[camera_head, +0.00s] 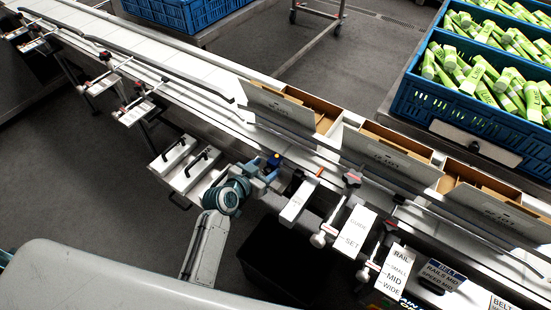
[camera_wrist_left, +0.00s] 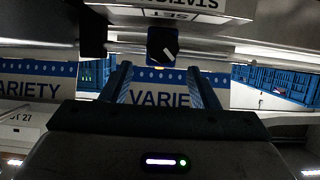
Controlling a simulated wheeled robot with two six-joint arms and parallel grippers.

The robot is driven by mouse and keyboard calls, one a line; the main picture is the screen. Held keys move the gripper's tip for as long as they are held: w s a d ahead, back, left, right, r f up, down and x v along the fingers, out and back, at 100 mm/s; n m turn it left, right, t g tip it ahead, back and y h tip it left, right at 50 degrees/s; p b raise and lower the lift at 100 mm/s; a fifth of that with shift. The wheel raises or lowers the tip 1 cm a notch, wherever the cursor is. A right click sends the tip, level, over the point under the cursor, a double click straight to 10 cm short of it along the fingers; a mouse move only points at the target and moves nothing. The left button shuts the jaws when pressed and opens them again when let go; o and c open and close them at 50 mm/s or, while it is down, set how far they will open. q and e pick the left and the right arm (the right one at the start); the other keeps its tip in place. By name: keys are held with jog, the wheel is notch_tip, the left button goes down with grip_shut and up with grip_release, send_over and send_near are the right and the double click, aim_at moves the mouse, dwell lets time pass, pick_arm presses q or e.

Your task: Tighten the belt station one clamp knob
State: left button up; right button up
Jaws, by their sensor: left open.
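A small dark blue knob (camera_head: 274,160) sits on the near side of the conveyor. My left gripper (camera_head: 266,174) is right at it. In the left wrist view the knob (camera_wrist_left: 163,46) is dark with a white pointer line, tilted diagonally. It lies just beyond and between the two blue fingertips of my left gripper (camera_wrist_left: 160,72). The fingers are apart with nothing seen between them; whether they touch the knob I cannot tell. A white plate (camera_head: 298,202) stands right of the gripper, with an orange-tipped lever (camera_head: 319,172) at its top. My right gripper is not in view.
The conveyor (camera_head: 210,75) runs diagonally with open cartons (camera_head: 385,155). A blue crate (camera_head: 470,125) of green tubes stands behind. Two white boxes (camera_head: 185,165) sit left of the gripper.

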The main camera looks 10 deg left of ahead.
aim_at(271, 164)
pick_arm(q)
jog(key=shift+p+x, duration=0.5)
jog(key=shift+x, duration=2.6)
